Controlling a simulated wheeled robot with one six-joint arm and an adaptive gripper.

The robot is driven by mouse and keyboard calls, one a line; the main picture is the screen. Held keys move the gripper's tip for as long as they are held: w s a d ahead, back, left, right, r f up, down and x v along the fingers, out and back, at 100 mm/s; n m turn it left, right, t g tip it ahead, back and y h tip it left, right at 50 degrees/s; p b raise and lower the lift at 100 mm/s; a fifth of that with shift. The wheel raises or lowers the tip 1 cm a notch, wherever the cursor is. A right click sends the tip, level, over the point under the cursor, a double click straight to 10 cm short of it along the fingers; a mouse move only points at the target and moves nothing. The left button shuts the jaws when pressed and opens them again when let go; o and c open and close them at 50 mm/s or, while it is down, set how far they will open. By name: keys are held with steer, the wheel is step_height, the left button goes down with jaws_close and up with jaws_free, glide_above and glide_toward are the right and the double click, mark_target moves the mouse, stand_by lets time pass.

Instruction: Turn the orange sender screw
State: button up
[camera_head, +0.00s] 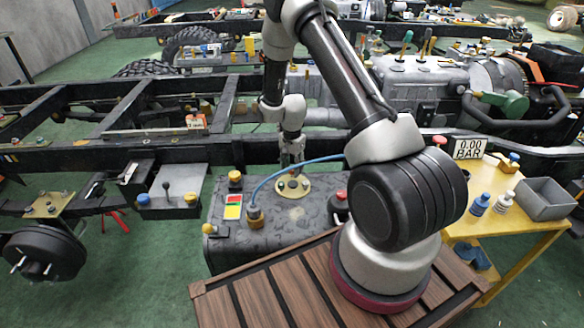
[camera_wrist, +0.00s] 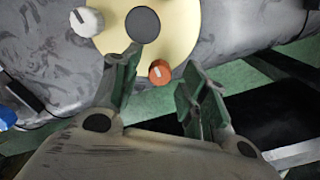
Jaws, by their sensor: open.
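The orange sender screw (camera_wrist: 160,72) is a small round knob with a pale mark on its top. It sits near the lower edge of a round cream plate (camera_wrist: 184,22) in the wrist view. A white knob (camera_wrist: 86,21) and a dark grey disc (camera_wrist: 142,25) are on the same plate. My gripper (camera_wrist: 161,68) is open, its two green-lined fingers on either side of the screw in the picture, with no visible contact. In the head view my gripper (camera_head: 291,158) points down above the plate on the dark tank (camera_head: 240,235); the screw is too small to make out there.
The black chassis rail (camera_head: 230,150) runs behind. A yellow table (camera_head: 530,240) is at right.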

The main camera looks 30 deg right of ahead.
steer(key=shift+f, duration=0.25)
steer(key=shift+c, duration=0.4)
jaws_close()
